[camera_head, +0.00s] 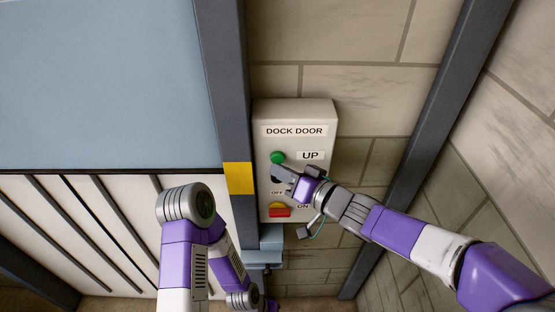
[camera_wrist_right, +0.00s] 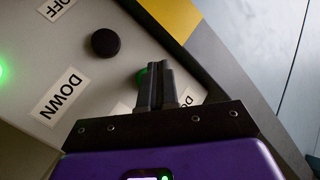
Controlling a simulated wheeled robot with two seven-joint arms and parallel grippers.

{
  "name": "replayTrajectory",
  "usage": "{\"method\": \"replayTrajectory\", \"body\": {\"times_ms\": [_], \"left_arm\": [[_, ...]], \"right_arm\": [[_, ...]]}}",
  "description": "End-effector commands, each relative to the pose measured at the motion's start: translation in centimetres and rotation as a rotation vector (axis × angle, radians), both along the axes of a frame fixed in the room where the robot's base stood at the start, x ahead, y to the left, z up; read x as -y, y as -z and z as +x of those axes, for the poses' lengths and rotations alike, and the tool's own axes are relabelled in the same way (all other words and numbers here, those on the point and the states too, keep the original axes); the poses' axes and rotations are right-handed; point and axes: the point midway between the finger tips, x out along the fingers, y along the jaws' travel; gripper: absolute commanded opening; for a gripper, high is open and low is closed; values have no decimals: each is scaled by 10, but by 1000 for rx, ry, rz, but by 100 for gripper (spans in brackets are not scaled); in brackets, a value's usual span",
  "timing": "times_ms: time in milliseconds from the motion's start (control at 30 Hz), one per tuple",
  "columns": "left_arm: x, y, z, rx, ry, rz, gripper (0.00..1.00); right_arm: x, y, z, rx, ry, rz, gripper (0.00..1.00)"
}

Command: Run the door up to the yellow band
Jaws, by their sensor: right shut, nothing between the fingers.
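The grey DOCK DOOR box (camera_head: 318,125) is on the wall in the head view. Its green UP button (camera_head: 277,157) is at upper left; it shows partly behind my fingers in the wrist view (camera_wrist_right: 142,76). My right gripper (camera_head: 279,169) is shut and empty, its tips (camera_wrist_right: 155,70) at the green button; contact cannot be told. The black DOWN button (camera_wrist_right: 105,42) is clear of the fingers. The yellow band (camera_head: 238,178) is on the dark post left of the box. The pale blue door panel (camera_head: 110,85) has its dark lower edge about level with the band's top. My left gripper is not visible.
My left arm stands in front of the white slatted surface (camera_head: 100,225). A dark diagonal beam (camera_head: 430,130) crosses the block wall right of the box.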

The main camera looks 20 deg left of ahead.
Motion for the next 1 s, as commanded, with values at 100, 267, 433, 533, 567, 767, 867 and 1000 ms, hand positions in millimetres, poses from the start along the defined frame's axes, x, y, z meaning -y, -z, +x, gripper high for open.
{"method": "replayTrajectory", "body": {"times_ms": [100, 267, 433, 533, 567, 767, 867, 1000], "left_arm": [[0, 0, 0, 0, 0, 0, 0], [0, 0, 0, 0, 0, 0, 0], [0, 2, 0, 0, 0, 0, 0], [0, 4, 0, 0, 0, 0, 0], [0, 4, 0, 0, 0, 0, 0], [0, 6, 0, 0, 0, 0, 0], [0, 7, 0, 0, 0, 0, 0], [0, 7, 0, 0, 0, 0, 0]], "right_arm": [[1, 0, -2, 0, 0, 0, 0], [1, 0, -2, 0, 0, 0, 0], [2, 0, -8, 0, 1, 1, 0], [5, 0, -17, 0, 1, 1, 0], [6, 0, -20, 0, 1, 1, 0], [12, 0, -39, 0, 1, 1, 0], [14, 0, -46, -1, 1, 0, 0], [15, 0, -50, 0, 1, 0, 0]]}}
